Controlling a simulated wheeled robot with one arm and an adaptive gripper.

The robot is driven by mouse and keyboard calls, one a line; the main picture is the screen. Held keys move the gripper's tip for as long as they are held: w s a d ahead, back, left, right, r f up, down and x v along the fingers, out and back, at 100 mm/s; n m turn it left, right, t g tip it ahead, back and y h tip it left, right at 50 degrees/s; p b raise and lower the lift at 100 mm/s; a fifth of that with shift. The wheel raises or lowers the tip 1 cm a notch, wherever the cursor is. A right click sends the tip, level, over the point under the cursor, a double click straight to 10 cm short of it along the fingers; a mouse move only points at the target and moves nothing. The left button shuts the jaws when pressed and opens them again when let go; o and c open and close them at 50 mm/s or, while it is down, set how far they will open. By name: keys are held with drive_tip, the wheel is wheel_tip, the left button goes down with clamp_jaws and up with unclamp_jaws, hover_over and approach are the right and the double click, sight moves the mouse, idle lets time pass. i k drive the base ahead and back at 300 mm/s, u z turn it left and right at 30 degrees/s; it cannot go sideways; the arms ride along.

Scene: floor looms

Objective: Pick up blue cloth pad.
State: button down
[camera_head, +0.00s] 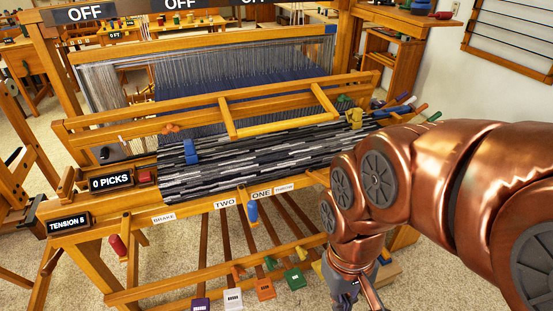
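No blue cloth pad can be made out for certain. A small blue upright piece (190,152) stands on the striped grey and black weaving (250,158) at its left. A blue spool-like piece (253,212) hangs at the loom's front beam. My gripper (346,292) points down in front of the loom's right side. Its lower end is cut off by the bottom edge, so its fingers cannot be judged.
The wooden loom (120,205) fills the middle. Several treadles end in coloured blocks, among them an orange one (265,290) and a green one (295,279), left of my gripper. My copper arm hides the right foreground. Carpet (440,285) is open below it.

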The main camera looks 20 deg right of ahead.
sight(385, 258)
drive_tip(key=u, duration=1.15)
drive_tip(key=k, duration=1.1)
drive_tip(key=z, duration=1.4)
drive_tip(key=i, duration=0.5)
drive_tip(key=z, duration=0.05)
